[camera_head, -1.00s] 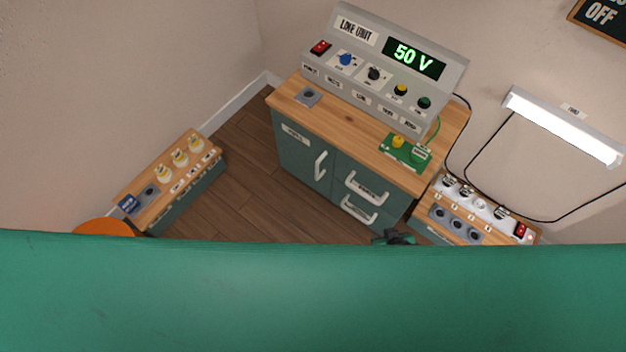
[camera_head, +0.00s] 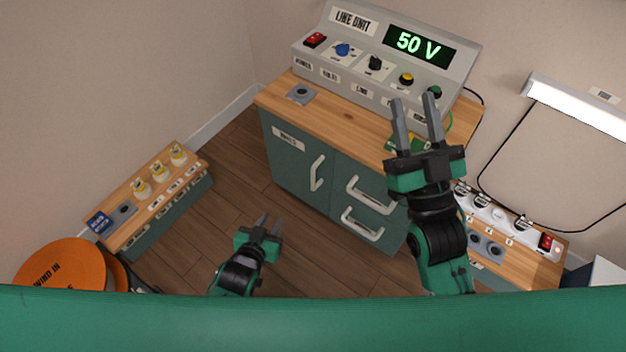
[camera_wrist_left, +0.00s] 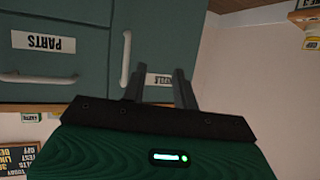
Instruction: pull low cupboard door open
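The low cupboard under the wooden worktop has a dark green door (camera_head: 288,165) on its left side, closed, with a pale upright handle (camera_head: 317,172). My left gripper (camera_head: 269,222) is open and empty, over the floor in front of the door, apart from the handle. In the left wrist view, the handle (camera_wrist_left: 126,58) appears beyond the left finger, beside my open gripper (camera_wrist_left: 158,76), and the door (camera_wrist_left: 165,40) lies ahead. My right gripper (camera_head: 415,100) is open and empty, raised in front of the worktop's right part.
Two drawers with pale handles (camera_head: 370,193) sit right of the door. A line unit (camera_head: 385,60) reading 50 V stands on the worktop (camera_head: 340,105). A low bench (camera_head: 150,195) is at left, an orange reel (camera_head: 60,268) below it. Floor (camera_head: 225,180) before the door is clear.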

